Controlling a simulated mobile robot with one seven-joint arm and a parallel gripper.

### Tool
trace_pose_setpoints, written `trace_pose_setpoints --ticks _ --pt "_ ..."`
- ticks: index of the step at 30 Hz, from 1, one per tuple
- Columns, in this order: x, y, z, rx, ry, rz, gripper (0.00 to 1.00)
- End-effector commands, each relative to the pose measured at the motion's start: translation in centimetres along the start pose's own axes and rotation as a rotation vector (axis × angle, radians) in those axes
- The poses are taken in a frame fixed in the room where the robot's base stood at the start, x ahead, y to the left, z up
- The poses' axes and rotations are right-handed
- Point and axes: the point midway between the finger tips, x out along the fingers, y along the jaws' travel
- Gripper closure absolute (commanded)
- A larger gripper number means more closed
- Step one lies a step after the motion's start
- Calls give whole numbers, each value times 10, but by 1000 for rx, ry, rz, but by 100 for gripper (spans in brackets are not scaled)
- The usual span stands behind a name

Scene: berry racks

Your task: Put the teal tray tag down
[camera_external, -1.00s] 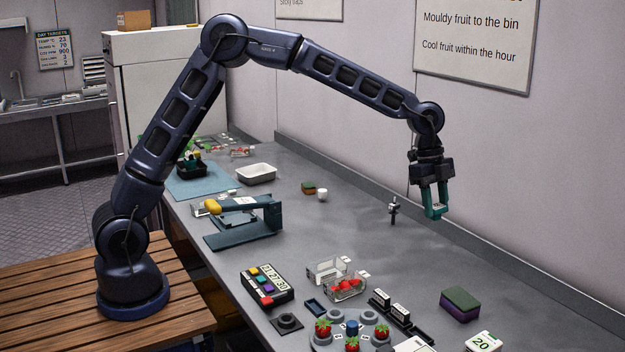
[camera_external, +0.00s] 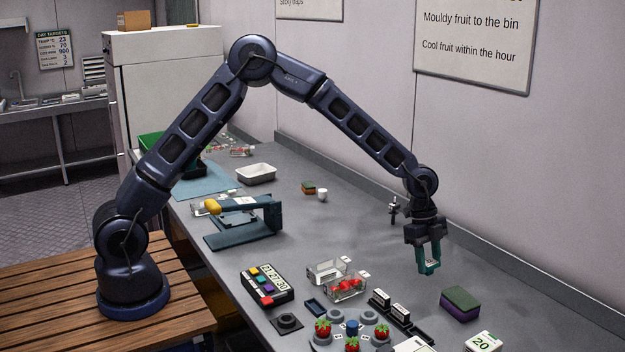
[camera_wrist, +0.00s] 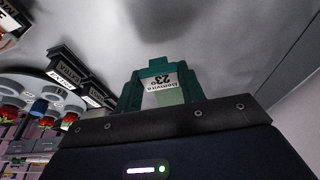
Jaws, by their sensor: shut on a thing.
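My gripper (camera_external: 429,262) is shut on the teal tray tag (camera_external: 428,269) and holds it in the air over the right part of the bench. In the wrist view the teal tag (camera_wrist: 160,82) sits between the fingers, with a pale label whose print, including "23", appears upside down. The fingers are also teal, so the edge between finger and tag is hard to tell. The tag appears apart from the bench top.
Left of the gripper stand dark card holders (camera_external: 398,308), clear punnets (camera_external: 345,288) and a round stand with strawberries (camera_external: 352,329). A green and purple sponge (camera_external: 460,303) and a "20" card (camera_external: 483,341) lie to the right.

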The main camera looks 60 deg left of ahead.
Motion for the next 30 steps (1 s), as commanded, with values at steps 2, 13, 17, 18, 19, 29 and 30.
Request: trace_pose_setpoints --ticks 2,13,17,18,19,29,30 --pt "5 0 2 0 -1 1 82" --pt "40 0 13 -1 0 0 82" --pt "40 0 13 -1 0 0 82" --pt "40 0 13 -1 0 0 82" --pt "40 0 13 -1 0 0 82" --pt "42 0 14 -1 0 0 39" --pt "42 0 14 -1 0 0 39"
